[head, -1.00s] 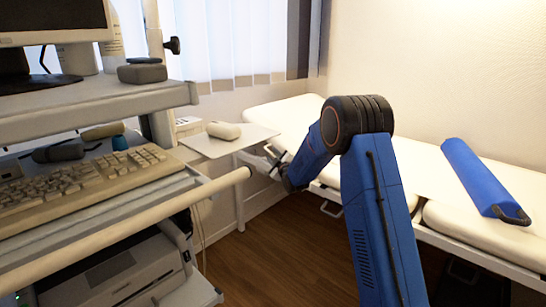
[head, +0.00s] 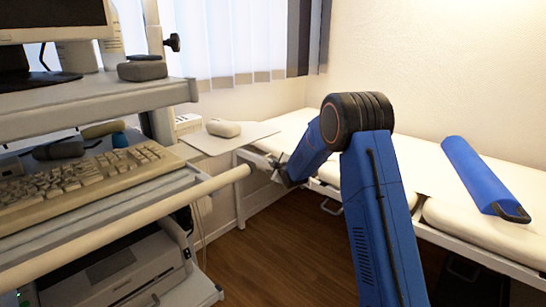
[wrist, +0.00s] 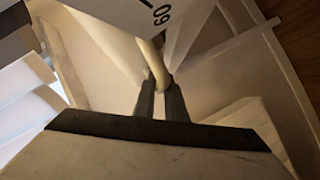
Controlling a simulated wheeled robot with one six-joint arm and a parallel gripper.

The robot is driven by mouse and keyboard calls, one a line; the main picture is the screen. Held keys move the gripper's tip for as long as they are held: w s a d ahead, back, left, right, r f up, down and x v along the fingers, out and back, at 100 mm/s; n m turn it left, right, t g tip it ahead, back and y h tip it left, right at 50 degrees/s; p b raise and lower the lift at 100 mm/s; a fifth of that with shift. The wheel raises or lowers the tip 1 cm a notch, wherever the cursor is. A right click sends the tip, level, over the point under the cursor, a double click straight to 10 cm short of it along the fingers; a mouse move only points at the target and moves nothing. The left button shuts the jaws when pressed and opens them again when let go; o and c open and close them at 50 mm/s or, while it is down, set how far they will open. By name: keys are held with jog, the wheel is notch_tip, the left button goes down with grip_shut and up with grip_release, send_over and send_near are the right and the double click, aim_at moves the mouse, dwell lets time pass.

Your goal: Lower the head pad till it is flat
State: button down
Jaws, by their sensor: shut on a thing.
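The head pad (head: 292,124) is the cream far-end section of the exam couch (head: 415,160) in the head view. It looks nearly level with the rest of the couch, but its near left part is hidden behind a side shelf. My gripper (head: 272,166) is low beside the couch frame under the pad. In the wrist view my gripper (wrist: 160,88) is shut on a cream lever (wrist: 155,62). A pale plate (wrist: 132,18) marked "60" is just beyond the lever.
A side shelf (head: 245,138) with a white rounded object (head: 223,128) stands left of the pad. A cart with a keyboard (head: 85,180) and a rail (head: 215,185) is on the left. A blue bolster (head: 478,175) lies on the couch. The wooden floor (head: 285,240) between is clear.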

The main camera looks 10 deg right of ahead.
jog(key=shift+s+d+f+g, duration=0.1)
jog(key=shift+s+f+g, duration=0.1)
jog(key=shift+f+g, duration=0.7)
jog(key=shift+f+t, duration=0.25)
jog(key=shift+t, duration=0.05)
jog(key=c, duration=1.8)
grip_release()
jog(key=shift+r, duration=0.1)
jog(key=v, duration=1.7)
jog(key=shift+s, duration=0.25)
